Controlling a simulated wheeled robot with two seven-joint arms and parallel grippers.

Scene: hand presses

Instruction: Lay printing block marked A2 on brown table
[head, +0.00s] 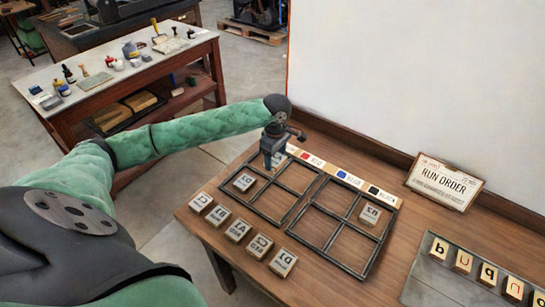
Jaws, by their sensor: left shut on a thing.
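My left gripper (272,163) points down over the back corner of the left black frame (268,212) on the brown table (345,288). It is shut on a small pale printing block (279,160), mostly hidden by the fingers, so its mark cannot be read. Another block (244,182) lies in a left-frame compartment, and one (370,214) lies in the right frame (343,257). Several blocks, such as this one (238,230), lie in a row in front of the frames. Their marks look mirrored and are too small to read surely. My right gripper is not in view.
A strip with colour labels (348,178) runs behind the frames. A RUN ORDER card (444,184) stands at the back right. A grey tray with letter tiles (434,290) lies at the right. A side bench (108,84) holds bottles.

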